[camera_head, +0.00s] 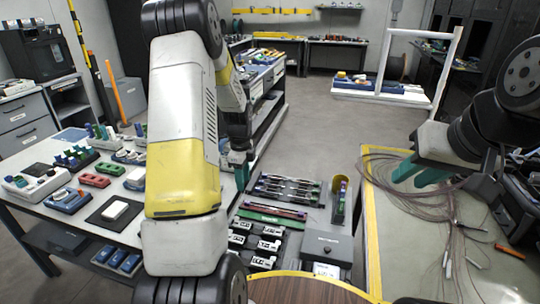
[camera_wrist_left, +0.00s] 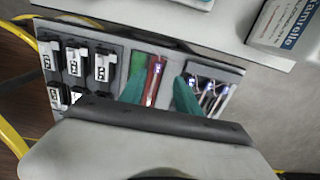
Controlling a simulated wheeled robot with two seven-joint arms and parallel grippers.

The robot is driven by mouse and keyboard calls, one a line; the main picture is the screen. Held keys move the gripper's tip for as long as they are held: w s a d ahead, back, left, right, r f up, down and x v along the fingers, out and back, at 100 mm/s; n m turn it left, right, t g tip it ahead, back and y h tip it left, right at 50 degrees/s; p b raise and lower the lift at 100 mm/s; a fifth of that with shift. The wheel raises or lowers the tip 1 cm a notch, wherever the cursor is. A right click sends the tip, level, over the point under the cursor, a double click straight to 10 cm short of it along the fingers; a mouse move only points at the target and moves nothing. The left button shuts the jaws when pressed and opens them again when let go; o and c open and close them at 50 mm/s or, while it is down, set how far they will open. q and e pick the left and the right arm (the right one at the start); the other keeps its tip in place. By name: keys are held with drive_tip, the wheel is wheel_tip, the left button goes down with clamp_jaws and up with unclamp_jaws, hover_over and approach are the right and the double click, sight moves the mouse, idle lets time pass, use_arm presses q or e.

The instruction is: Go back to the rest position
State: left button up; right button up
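My left gripper (camera_head: 240,172) hangs near the right edge of the left white table in the head view, partly hidden behind my left arm. In the left wrist view its two teal fingers (camera_wrist_left: 161,95) stand apart with nothing between them, above a grey tray (camera_head: 300,222). My right gripper (camera_head: 419,174) is at the right, over the yellow-edged table (camera_head: 373,235), beside a bundle of thin brown fibres (camera_head: 390,165). Its teal fingers look apart. I cannot tell whether they touch the fibres.
The tray holds black-and-white clips (camera_head: 262,245), green and red strips (camera_head: 272,213) and thin tools (camera_head: 288,187). A grey box (camera_head: 327,243) stands beside them. The white table (camera_head: 122,236) at left carries several small devices. Open floor (camera_head: 330,120) lies behind.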

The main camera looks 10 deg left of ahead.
use_arm(q)
drive_tip(key=s+d+r+n+t, duration=0.2)
drive_tip(key=s+d+r+n, duration=0.15)
drive_tip(key=r, duration=0.65)
drive_tip(key=s+d+r+n+t, duration=0.1)
drive_tip(key=s+d+r+n, duration=0.3)
drive_tip(key=r, duration=0.5)
drive_tip(key=s+d+r+n+t+h, duration=0.1)
drive_tip(key=s+r+n, duration=0.3)
drive_tip(key=s, duration=0.4)
drive_tip(key=s+d+r+n+t+h, duration=0.1)
drive_tip(key=s+d+r+n+t, duration=0.1)
drive_tip(key=s+n, duration=0.4)
drive_tip(key=s+d+r, duration=0.1)
drive_tip(key=s+d, duration=0.1)
drive_tip(key=s, duration=0.1)
drive_tip(key=shift+s+d+r, duration=0.2)
drive_tip(key=shift+d+r, duration=0.05)
drive_tip(key=shift+r, duration=0.1)
